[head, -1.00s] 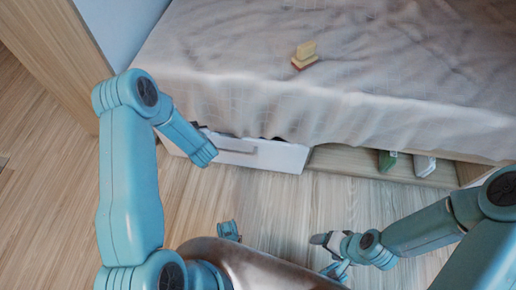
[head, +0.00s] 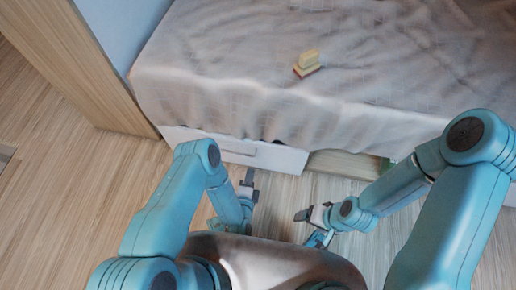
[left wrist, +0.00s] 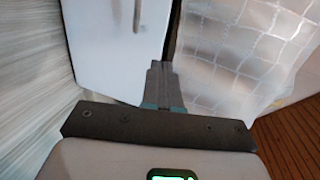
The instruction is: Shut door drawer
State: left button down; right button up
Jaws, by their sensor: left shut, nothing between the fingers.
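The white drawer front (head: 284,159) is low under the bed, with a grey bar handle (head: 238,151). The left wrist view shows the white front (left wrist: 105,50) and handle (left wrist: 138,14), with a dark gap between the front and the cover. My left gripper (head: 249,178) is shut and empty, low in front of the drawer and right of the handle. Its closed fingers (left wrist: 160,82) point toward the drawer's edge; contact is unclear.
The bed with its draped cover (head: 220,75) spans the back. A small block-like object (head: 307,63) lies on it. An open shelf space (head: 342,164) is right of the drawer. A wooden panel (head: 95,70) stands at left. The floor (head: 60,190) at left is clear.

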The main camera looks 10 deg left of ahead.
pick_arm(q)
jog(key=s+d, duration=0.1)
jog(key=s, duration=0.1)
jog(key=b, duration=0.5)
send_near(263, 147)
jog(key=shift+h, duration=0.4)
jog(key=x, duration=0.5)
jog(key=shift+w+a+f, duration=0.1)
jog(key=shift+w+a, duration=0.05)
jog(key=shift+w, duration=0.55)
pick_arm(e)
jog(key=shift+w+d+f, duration=0.1)
jog(key=shift+f, duration=0.95)
jog(key=shift+d+f, duration=0.1)
jog(key=shift+f, duration=0.9)
pick_arm(q)
jog(key=shift+w, duration=0.1)
